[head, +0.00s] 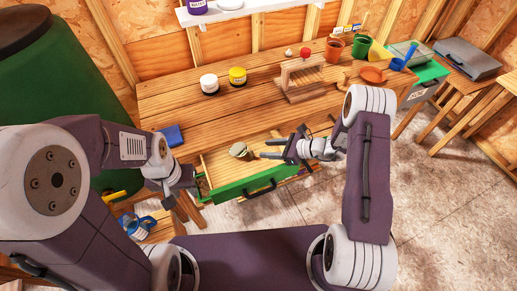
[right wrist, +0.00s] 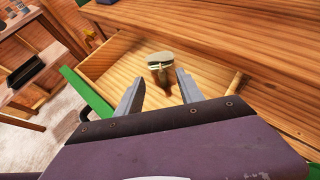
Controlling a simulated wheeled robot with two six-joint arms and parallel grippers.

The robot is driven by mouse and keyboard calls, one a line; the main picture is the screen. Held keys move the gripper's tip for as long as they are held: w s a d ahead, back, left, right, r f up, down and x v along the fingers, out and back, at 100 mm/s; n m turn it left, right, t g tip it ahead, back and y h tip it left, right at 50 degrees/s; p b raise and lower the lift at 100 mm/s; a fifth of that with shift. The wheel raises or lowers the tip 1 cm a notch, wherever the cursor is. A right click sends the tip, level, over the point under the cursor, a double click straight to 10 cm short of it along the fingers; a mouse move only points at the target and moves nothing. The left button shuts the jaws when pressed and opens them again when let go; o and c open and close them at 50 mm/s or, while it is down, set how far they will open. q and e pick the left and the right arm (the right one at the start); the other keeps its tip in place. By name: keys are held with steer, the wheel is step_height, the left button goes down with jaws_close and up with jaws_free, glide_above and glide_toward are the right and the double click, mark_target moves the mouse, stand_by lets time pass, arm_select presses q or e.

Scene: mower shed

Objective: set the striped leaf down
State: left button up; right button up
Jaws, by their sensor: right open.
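A small grey-green object (head: 239,149), perhaps the striped leaf, is in the open drawer. In the right wrist view the pale grey-green piece (right wrist: 160,58) has a light band across it and a brown part below it; I cannot be sure that it is the leaf. My right gripper (head: 270,148) is open, its fingers pointing at this object from the right. In the right wrist view the object lies just beyond the spread fingertips (right wrist: 155,82), with no grip on it. My left gripper (head: 172,185) is at the drawer's left end; its fingers are not clear.
The drawer (head: 258,184) with a green front and dark handle is pulled out below the wooden bench (head: 165,97). The bench holds white (head: 209,84) and yellow (head: 237,76) jars, a wooden rack (head: 303,85) and pots. A blue block (head: 173,135) lies at its left edge.

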steer(key=v, duration=0.6)
steer(key=s+a+r+n+g+h, duration=0.1)
steer(key=s+r+n+g+h, duration=0.15)
steer(key=s+n, duration=0.35)
steer(key=s+a+r+n+g+h, duration=0.1)
steer(key=s+n+g, duration=0.35)
steer(key=s, duration=0.25)
steer(key=s+d+r+n+t+h, duration=0.2)
steer(key=s+d+r+n+h, duration=0.2)
steer(key=n, duration=0.8)
steer(key=d+h, duration=0.2)
steer(key=h, duration=0.1)
steer(key=shift+d+n+t, duration=0.25)
steer(key=shift+n+t, duration=0.1)
steer(key=shift+t, duration=0.05)
steer(key=shift+s+r, duration=0.1)
steer(key=shift+r, duration=0.05)
